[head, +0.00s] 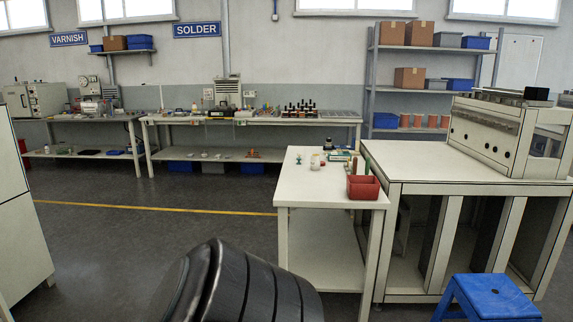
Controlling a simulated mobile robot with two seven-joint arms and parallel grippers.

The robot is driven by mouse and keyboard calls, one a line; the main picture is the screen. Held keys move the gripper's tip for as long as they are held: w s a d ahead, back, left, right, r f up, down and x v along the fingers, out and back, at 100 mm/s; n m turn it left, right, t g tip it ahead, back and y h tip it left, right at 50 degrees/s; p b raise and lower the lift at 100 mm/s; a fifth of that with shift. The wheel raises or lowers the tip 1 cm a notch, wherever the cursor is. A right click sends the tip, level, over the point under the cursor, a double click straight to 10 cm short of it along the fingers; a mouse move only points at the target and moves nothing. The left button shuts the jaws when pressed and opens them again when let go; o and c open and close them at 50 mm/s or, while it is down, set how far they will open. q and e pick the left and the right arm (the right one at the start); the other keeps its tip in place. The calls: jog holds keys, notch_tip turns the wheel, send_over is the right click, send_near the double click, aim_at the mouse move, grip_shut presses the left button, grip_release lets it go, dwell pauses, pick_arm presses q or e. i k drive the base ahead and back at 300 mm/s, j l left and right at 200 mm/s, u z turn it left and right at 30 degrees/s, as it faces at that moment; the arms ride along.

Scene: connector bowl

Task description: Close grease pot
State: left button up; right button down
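A white worktable (310,191) stands in the middle right of the head view. A small pale jar (315,163) with some yellowish colour stands upright on it, left of a red bin. It may be the grease pot, but it is too small to tell whether a lid is on it. A dark bottle-like item (328,144) stands behind it near the table's far edge. I cannot make out a separate lid. Neither of my grippers is in view.
The red bin (363,188) sits at the table's right edge, beside a larger bench (430,165) carrying a machine (505,130). A blue stool (487,298) stands at the lower right. The floor left of the table is open up to the solder bench (250,121).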

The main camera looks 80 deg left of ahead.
aim_at(315, 159)
jog(key=u, duration=2.4)
jog(key=i+j+u, duration=0.35)
jog(key=i, duration=0.15)
jog(key=i+j+u, duration=0.15)
jog(key=i+u, duration=0.2)
jog(key=i, duration=0.15)
jog(key=i+u, duration=0.4)
jog(key=i, duration=1.55)
jog(key=i+z, duration=0.25)
jog(key=i, duration=0.4)
jog(key=i+j+z, duration=0.25)
jog(key=i, duration=0.4)
jog(key=i+l+z, duration=0.1)
jog(key=i+z, duration=0.15)
jog(key=z, duration=0.15)
jog(key=i+z, duration=0.25)
jog(key=z, duration=0.2)
jog(key=i+z, duration=0.4)
jog(key=k+j, duration=0.05)
jog(key=k, duration=0.05)
